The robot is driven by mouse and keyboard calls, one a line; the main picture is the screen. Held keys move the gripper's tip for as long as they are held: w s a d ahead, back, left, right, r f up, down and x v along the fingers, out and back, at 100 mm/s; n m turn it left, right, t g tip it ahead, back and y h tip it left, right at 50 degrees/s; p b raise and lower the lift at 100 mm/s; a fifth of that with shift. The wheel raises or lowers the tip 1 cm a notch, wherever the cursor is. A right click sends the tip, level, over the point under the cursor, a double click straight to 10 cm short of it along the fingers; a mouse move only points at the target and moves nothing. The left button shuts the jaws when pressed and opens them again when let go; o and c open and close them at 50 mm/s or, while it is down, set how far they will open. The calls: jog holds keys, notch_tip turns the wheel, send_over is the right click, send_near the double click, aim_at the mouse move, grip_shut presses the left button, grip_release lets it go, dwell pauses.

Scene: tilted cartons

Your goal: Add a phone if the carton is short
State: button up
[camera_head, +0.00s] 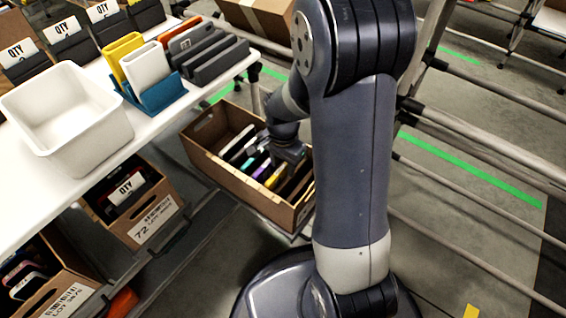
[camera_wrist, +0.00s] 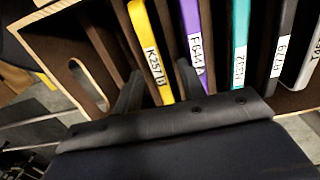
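The open brown carton (camera_head: 222,172) sits tilted beside the white table, and its wall with a handle slot shows in the wrist view (camera_wrist: 62,50). Several phones stand on edge in it: a yellow phone (camera_wrist: 142,35), a purple phone (camera_wrist: 189,22), a teal phone (camera_wrist: 240,35), a black phone (camera_wrist: 284,45) and a grey one (camera_wrist: 308,62). Dark brown slots lie left of the yellow phone. My gripper (camera_head: 284,164) is low over the near right part of the carton. In the wrist view its fingers (camera_wrist: 159,90) are apart, with the yellow phone's labelled edge between them; contact is unclear.
The white table (camera_head: 150,125) holds a white bin (camera_head: 68,118), a teal stand (camera_head: 160,95) with yellow and white pieces, and dark grey slabs (camera_head: 215,62). More cartons (camera_head: 150,230) sit below it. Metal rails (camera_head: 470,130) run along the right.

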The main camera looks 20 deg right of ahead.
jog(key=shift+r, duration=0.1)
notch_tip(320, 180, up, 11)
jog(key=p, duration=0.4)
notch_tip(320, 180, up, 7)
jog(key=p, duration=0.6)
jog(key=shift+f+p, duration=0.2)
jog(key=shift+p, duration=0.1)
jog(key=shift+f, duration=0.15)
notch_tip(320, 180, down, 10)
jog(key=b, duration=0.7)
jog(key=shift+b, duration=0.4)
jog(key=shift+f, duration=0.55)
